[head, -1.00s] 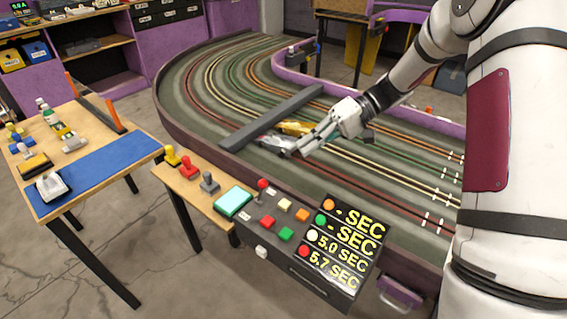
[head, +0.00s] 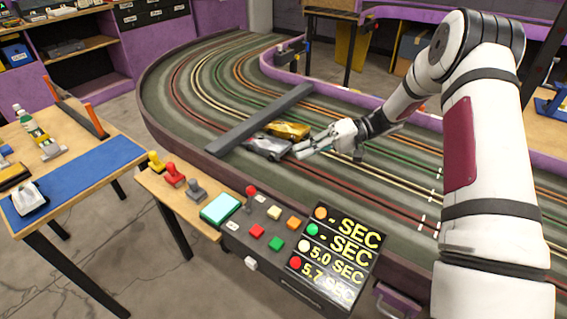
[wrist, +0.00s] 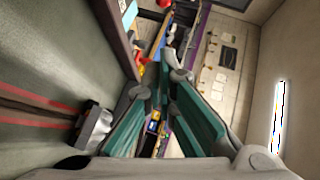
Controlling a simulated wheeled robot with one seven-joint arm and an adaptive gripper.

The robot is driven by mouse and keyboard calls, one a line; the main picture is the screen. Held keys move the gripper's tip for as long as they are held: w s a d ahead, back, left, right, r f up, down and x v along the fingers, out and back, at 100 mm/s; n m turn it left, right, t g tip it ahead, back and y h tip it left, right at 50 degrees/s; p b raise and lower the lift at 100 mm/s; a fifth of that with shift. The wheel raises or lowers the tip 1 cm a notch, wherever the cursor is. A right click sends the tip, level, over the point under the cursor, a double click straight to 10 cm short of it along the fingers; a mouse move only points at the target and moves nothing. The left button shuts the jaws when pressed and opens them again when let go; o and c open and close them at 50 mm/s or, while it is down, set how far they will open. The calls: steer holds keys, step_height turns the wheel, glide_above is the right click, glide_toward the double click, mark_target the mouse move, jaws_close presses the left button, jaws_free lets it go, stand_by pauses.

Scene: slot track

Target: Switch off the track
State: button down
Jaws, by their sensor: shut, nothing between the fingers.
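The slot track (head: 200,90) curves across the middle of the head view. Its black control box (head: 330,293) stands at the near edge, with a red-knobbed lever (head: 251,191), several coloured buttons and a lit time display (head: 335,247). My gripper (head: 300,152) is shut and empty, low over the lanes beside a silver car (head: 268,147). A gold car (head: 289,130) sits just behind. In the wrist view my gripper (wrist: 165,75) shows green finger pads, and a silver car (wrist: 92,127) is at the left. I cannot tell whether gripper and car touch.
A grey bar (head: 262,115) lies across the lanes beside the cars. Yellow, red and grey hand controllers (head: 174,175) and a cyan-topped pad (head: 220,208) are on the wooden shelf left of the box. A table with a blue mat (head: 85,185) stands further left.

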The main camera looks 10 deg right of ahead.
mark_target(249, 200)
steer(key=shift+s+d+f+p+x, duration=0.15)
steer(key=shift+s+x, duration=0.3)
steer(key=shift+x, duration=1.55)
steer(key=shift+s+f+p+x, duration=0.1)
steer(key=shift+s+p+x, duration=0.3)
steer(key=shift+x, duration=1.65)
steer(key=shift+s+d+f+p+x, duration=0.1)
steer(key=shift+s+x, duration=0.4)
steer(key=shift+x, duration=1.5)
steer(key=shift+r, duration=0.15)
steer(key=shift+s+a+r+h+p, duration=0.15)
steer(key=shift+h+p, duration=0.15)
steer(key=shift+p, duration=0.05)
